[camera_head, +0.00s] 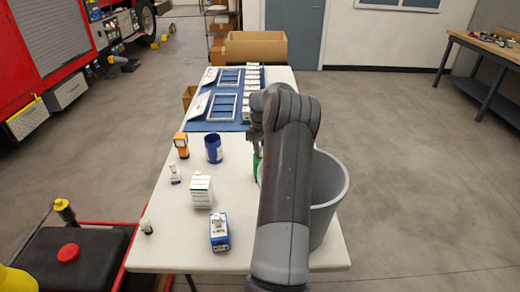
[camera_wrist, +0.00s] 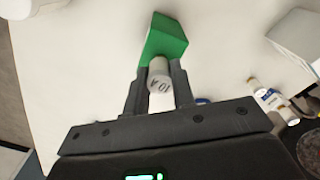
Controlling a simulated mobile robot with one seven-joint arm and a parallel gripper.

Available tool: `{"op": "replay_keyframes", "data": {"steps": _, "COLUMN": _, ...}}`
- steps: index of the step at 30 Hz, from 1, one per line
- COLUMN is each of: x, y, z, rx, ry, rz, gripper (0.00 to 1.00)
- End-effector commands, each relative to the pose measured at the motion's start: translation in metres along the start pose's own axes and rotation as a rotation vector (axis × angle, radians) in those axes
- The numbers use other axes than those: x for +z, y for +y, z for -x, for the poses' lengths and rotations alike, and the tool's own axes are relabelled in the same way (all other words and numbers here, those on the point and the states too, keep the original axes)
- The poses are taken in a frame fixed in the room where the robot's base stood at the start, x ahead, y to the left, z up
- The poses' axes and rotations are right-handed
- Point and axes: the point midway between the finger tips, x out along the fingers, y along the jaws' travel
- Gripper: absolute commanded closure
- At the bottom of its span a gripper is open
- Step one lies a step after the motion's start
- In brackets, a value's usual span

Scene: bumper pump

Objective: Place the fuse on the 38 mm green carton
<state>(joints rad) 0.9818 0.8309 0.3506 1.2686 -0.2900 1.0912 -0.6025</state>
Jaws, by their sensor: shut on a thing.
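My gripper (camera_wrist: 158,85) is shut on the fuse (camera_wrist: 159,78), a small pale grey cylinder marked "10 A", in the wrist view. The green carton (camera_wrist: 166,36) lies just beyond the fingertips, and the fuse overlaps its near edge in that view. I cannot tell whether the fuse touches the carton or is above it. In the head view only a sliver of the green carton (camera_head: 256,167) shows left of my arm. My arm hides the fuse and most of the gripper there.
Left of my arm on the white table (camera_head: 180,255) stand a blue cup (camera_head: 213,150), an orange device (camera_head: 181,146), a white carton (camera_head: 201,192), a blue-and-white box (camera_head: 219,234) and small bottles. A grey bin (camera_head: 335,195) is at right. A blue mat (camera_head: 205,127) with frames lies behind.

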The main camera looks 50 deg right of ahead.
Motion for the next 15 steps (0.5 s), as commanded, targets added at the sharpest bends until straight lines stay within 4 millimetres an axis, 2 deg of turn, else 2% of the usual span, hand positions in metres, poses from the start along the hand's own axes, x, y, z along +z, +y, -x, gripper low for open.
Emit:
{"op": "replay_keyframes", "data": {"steps": 10, "x": -0.0002, "y": -0.0003, "z": -0.0034, "rx": 0.0, "ry": 0.0, "rz": 0.001, "gripper": 0.99}}
{"op": "replay_keyframes", "data": {"steps": 11, "x": -0.0002, "y": -0.0003, "z": -0.0032, "rx": 0.0, "ry": 0.0, "rz": 0.001, "gripper": 0.75}}
{"op": "replay_keyframes", "data": {"steps": 15, "x": -0.0002, "y": -0.0002, "z": -0.003, "rx": 0.0, "ry": 0.0, "rz": 0.0, "gripper": 0.64}}
